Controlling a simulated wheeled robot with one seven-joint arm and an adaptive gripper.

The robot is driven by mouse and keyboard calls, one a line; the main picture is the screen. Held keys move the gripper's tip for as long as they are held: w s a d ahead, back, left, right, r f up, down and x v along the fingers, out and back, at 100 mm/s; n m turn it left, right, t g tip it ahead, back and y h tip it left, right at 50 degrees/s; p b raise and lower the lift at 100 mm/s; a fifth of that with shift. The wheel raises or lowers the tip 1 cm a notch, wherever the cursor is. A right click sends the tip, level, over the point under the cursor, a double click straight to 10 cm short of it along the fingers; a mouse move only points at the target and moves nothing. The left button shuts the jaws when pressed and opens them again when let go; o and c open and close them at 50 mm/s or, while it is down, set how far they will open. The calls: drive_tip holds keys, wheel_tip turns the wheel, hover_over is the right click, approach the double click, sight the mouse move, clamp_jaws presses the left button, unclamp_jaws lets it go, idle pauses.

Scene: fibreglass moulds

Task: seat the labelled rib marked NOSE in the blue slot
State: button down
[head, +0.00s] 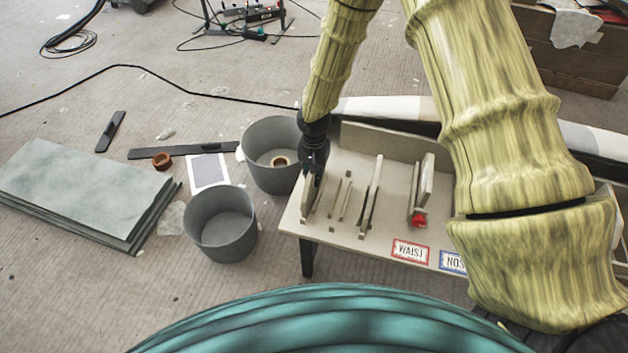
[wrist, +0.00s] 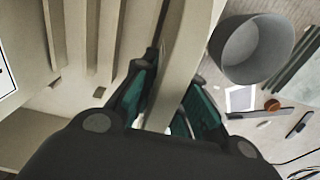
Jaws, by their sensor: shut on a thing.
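My gripper (head: 311,180) is at the left end of the pale bench, shut on a thin, pale, upright rib (head: 306,200). In the wrist view the gripper (wrist: 165,105) has its dark green-lined fingers on both sides of this curved rib (wrist: 186,50). No marking on the held rib can be read. A blue-framed label (head: 453,262), reading "NOS" before my arm cuts it off, is on the bench front. A red-framed label reading WAIST (head: 410,251) is left of it. The blue slot itself is not visible; my arm covers that part.
Several other upright ribs and thin slats (head: 371,195) stand on the bench (head: 345,238) right of the held rib. A taller pale panel (head: 427,182) stands near a red piece (head: 419,221). Two grey buckets (head: 220,225) (head: 268,135) are close to the bench's left end.

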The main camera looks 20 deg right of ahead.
drive_tip(key=shift+r, duration=0.15)
wheel_tip(320, 180, up, 4)
drive_tip(key=shift+f, duration=0.25)
drive_tip(key=s+r+b, duration=0.1)
drive_tip(key=s, duration=1.5)
drive_tip(key=w+a+r+n+p, duration=0.1)
drive_tip(key=w+r+n+p, duration=0.5)
drive_tip(key=w+r+p, duration=0.1)
drive_tip(key=shift+w+a+r+n+p, duration=0.2)
drive_tip(key=shift+w+r+n+p, duration=0.2)
drive_tip(key=shift+w+p, duration=0.55)
